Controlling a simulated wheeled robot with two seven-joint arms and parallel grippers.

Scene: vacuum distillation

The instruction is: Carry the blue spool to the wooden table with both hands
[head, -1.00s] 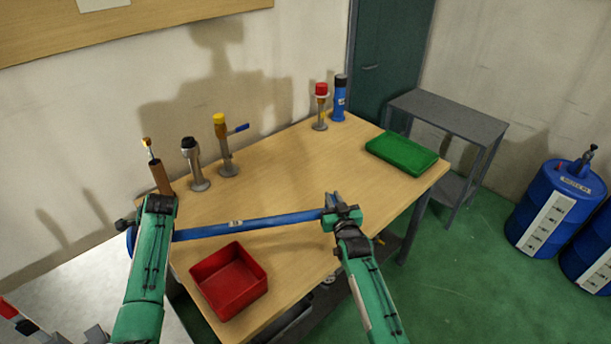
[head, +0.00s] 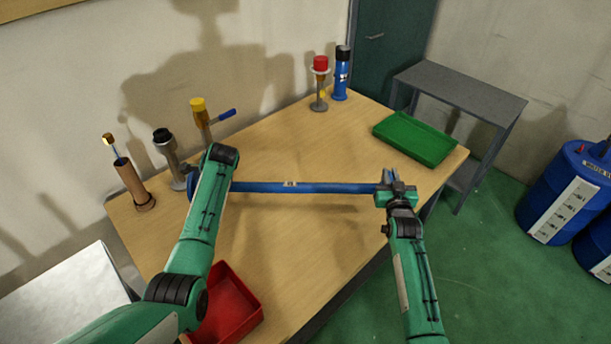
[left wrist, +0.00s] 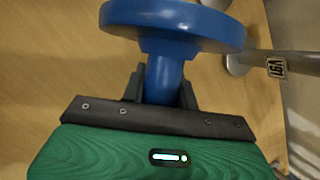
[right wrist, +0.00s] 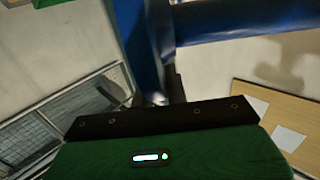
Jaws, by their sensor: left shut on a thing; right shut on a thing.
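The blue spool (head: 310,187) is a long blue bar with a round flange at its left end, held roughly level over the wooden table (head: 290,240). The flange (left wrist: 172,25) shows large in the left wrist view. My left gripper (left wrist: 162,88) is shut on the spool just behind that flange; in the head view my left arm mostly hides it. My right gripper (head: 395,182) is shut on the spool's right end, near the table's front right edge. In the right wrist view the spool's blue end (right wrist: 250,22) lies between the fingers. The spool's height above the tabletop is hard to judge.
A red bin (head: 232,305) sits at the table's near left, partly behind my left arm. Several upright fittings, including a yellow-topped valve (head: 200,120), line the back edge. A green tray (head: 415,138) lies at the right. The table's middle is clear.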

